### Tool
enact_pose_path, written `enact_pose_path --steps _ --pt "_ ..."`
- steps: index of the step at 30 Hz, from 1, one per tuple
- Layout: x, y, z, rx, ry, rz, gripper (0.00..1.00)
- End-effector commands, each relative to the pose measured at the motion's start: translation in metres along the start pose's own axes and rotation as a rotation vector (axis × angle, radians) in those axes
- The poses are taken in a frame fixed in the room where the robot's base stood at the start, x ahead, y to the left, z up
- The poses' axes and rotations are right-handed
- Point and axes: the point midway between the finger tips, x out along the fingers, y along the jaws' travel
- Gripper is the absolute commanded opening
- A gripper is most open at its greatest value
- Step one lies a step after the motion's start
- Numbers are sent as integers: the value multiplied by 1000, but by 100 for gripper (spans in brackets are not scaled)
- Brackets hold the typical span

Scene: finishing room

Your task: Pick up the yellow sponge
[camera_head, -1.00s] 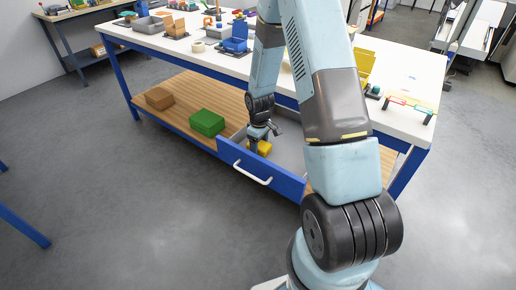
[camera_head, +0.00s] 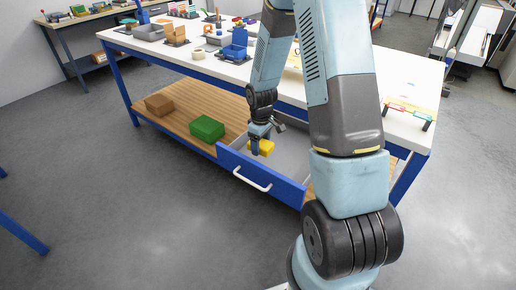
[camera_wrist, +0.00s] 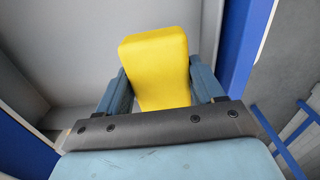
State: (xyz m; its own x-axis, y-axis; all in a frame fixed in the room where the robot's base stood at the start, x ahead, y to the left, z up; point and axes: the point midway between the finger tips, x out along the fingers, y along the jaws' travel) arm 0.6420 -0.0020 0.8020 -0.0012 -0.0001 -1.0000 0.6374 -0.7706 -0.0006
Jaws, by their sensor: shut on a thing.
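The yellow sponge (camera_wrist: 158,65) is held between the two fingers of my gripper (camera_wrist: 160,92) in the wrist view. The fingers press on its left and right sides. In the head view the sponge (camera_head: 266,147) shows at my gripper (camera_head: 257,150), over the open drawer. The drawer (camera_head: 258,178) has a blue front with a white handle and a grey inside. Whether the sponge still touches the drawer floor I cannot tell.
A green box (camera_head: 207,128) and a brown box (camera_head: 159,104) stand on the wooden lower shelf (camera_head: 182,112), left of the drawer. The white bench top (camera_head: 200,68) above carries bins, a blue box (camera_head: 235,46) and small items. The floor in front is clear.

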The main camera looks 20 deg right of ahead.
Motion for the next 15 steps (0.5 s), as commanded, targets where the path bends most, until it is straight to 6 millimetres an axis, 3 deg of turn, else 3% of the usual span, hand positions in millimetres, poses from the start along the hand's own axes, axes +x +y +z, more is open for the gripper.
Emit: enact_pose_path --steps 4,15 --pt "-26 -15 14 -1 2 3 34" --pt "-54 -64 61 1 2 1 34"
